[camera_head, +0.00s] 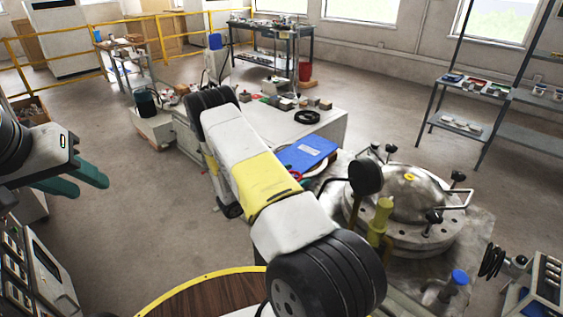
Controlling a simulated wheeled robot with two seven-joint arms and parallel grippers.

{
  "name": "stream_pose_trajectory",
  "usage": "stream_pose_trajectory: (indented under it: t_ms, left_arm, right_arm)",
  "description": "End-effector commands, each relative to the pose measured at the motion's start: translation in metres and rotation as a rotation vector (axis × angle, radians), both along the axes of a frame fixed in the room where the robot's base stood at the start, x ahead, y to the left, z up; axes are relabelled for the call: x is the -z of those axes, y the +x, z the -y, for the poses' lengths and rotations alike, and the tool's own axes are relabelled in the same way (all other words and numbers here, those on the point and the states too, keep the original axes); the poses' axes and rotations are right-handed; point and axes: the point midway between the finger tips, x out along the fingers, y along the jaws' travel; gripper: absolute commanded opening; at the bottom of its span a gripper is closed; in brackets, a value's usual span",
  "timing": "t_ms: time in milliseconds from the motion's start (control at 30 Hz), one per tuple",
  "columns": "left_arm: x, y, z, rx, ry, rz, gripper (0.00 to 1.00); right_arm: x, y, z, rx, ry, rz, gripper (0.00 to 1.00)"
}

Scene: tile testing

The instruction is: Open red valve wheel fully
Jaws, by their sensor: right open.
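A small red curved piece (296,174), which may be part of the red valve wheel, shows at the edge of my right arm beside a blue folder. Most of it is hidden behind the arm, so I cannot tell how far it is turned. My left gripper (92,188), with two teal fingers, hangs at the left over the floor, well away from the red piece and touching nothing. The gap between its fingertips is unclear from this angle.
A steel vessel with a domed lid (410,195) and clamp knobs stands right of my arm. The blue folder (306,152) lies on the white bench (325,125). A wooden round top with yellow rim (205,300) is at the bottom. Shelves (460,135) stand at right. Floor at left is open.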

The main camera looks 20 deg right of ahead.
Motion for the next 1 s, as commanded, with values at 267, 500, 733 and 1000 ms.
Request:
stream_pose_trajectory:
  t_ms: [267, 500, 733, 1000]
  left_arm:
    - [0.000, 0.000, 0.000, 0.000, 0.000, 0.000, 0.36]
    - [0.000, 0.000, 0.000, 0.000, 0.000, 0.000, 0.36]
    - [0.000, 0.000, 0.000, 0.000, 0.000, 0.000, 0.36]
    - [0.000, 0.000, 0.000, 0.000, 0.000, 0.000, 0.36]
  right_arm:
    - [0.000, 0.005, 0.027, 0.001, 0.001, 0.001, 0.88]
    - [0.000, 0.006, 0.028, 0.000, 0.001, 0.001, 0.88]
    - [0.000, 0.006, 0.028, 0.000, 0.001, 0.001, 0.49]
    - [0.000, 0.006, 0.028, -0.007, 0.001, 0.001, 0.26]
